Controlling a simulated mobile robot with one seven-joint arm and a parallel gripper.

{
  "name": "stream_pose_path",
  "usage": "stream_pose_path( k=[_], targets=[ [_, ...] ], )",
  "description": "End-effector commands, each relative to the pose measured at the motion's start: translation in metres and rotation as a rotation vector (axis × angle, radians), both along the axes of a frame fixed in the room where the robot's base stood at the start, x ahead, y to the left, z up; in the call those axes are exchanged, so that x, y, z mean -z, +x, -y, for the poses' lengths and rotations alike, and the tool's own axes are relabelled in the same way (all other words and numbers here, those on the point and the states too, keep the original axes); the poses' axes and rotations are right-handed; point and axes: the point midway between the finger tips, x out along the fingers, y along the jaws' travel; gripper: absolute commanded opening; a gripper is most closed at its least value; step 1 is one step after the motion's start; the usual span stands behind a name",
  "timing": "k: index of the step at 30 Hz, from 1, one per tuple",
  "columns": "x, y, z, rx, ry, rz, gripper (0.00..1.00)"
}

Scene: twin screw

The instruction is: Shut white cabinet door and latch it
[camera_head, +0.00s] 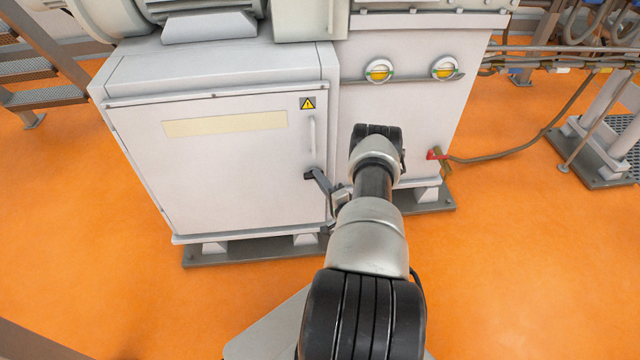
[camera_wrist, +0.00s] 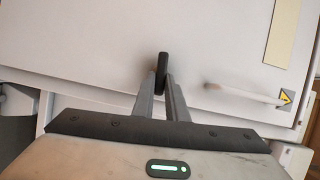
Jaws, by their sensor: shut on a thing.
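The white cabinet door (camera_head: 225,165) fills the front of the white cabinet and looks shut or nearly so; I cannot tell whether a small gap is left. It also fills much of the wrist view (camera_wrist: 100,45). The dark latch handle (camera_head: 308,176) is at the door's right edge, below the pale grab bar (camera_head: 312,135). My gripper (camera_head: 322,182) reaches it from the right. In the wrist view, its grey fingers (camera_wrist: 163,88) are shut on the black latch handle (camera_wrist: 163,65). The handle's mounting is hidden, so I cannot tell whether it is latched.
A grey machine housing (camera_head: 415,100) with two round yellow gauges stands right of the cabinet. A red valve handle with a hose (camera_head: 437,154) is on its right side. Steps (camera_head: 40,80) stand at the far left. Orange floor (camera_head: 520,260) is free in front and to the right.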

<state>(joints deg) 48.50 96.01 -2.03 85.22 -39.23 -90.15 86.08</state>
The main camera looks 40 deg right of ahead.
Motion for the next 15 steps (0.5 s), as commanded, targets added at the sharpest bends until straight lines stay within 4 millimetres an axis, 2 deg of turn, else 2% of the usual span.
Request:
stream_pose_path(
  k=[1, 15],
  targets=[
    [-0.0014, 0.0047, 0.0046, 0.006, 0.013, 0.021, 0.0],
    [-0.003, 0.006, 0.0027, 0.003, 0.085, 0.064, 0.0]
  ],
)
